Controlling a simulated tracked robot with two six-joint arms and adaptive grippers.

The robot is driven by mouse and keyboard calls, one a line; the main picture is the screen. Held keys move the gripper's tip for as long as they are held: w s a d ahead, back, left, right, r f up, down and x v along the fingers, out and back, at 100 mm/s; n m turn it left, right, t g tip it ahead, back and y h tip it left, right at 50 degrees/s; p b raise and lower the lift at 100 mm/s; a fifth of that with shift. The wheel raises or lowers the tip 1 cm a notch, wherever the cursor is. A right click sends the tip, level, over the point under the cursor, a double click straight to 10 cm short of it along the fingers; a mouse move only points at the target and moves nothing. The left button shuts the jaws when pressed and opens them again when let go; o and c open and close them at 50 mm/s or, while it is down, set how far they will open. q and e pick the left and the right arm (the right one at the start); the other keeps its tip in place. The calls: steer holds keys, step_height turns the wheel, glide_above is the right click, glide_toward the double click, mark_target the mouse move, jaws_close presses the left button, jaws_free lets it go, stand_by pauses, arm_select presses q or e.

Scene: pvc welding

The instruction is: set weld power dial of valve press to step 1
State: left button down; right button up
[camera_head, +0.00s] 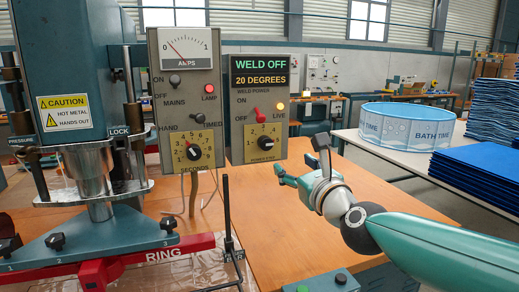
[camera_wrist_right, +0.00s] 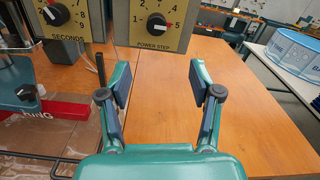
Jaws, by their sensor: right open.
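The weld power dial (camera_head: 265,142) is a black knob on a yellow plate marked POWER STEP, low on the right-hand control box of the valve press. My right gripper (camera_head: 300,158) is open and empty, below and to the right of the dial in the head view. In the right wrist view its two fingers (camera_wrist_right: 161,82) stand apart, with the wooden table visible between them. My left gripper is not in view.
The box display (camera_head: 261,71) reads WELD OFF, 20 DEGREES. A seconds dial (camera_head: 194,152) is on the left box. The press (camera_head: 75,60) with its red base bar is at left. Bare wooden table (camera_head: 290,235) lies below. A blue-white ring (camera_head: 406,122) and blue sheets stand at right.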

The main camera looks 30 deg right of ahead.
mark_target(267, 145)
steer(key=p+x, duration=0.1)
steer(key=x, duration=0.4)
steer(key=p+x, duration=0.1)
steer(key=x, duration=0.5)
steer(key=p+x, duration=0.1)
steer(key=x, duration=0.4)
steer(key=shift+w+a+f, duration=0.1)
steer(key=shift+w+a, duration=0.15)
steer(key=shift+a, duration=0.05)
steer(key=c, duration=1.1)
steer(key=shift+c, duration=0.2)
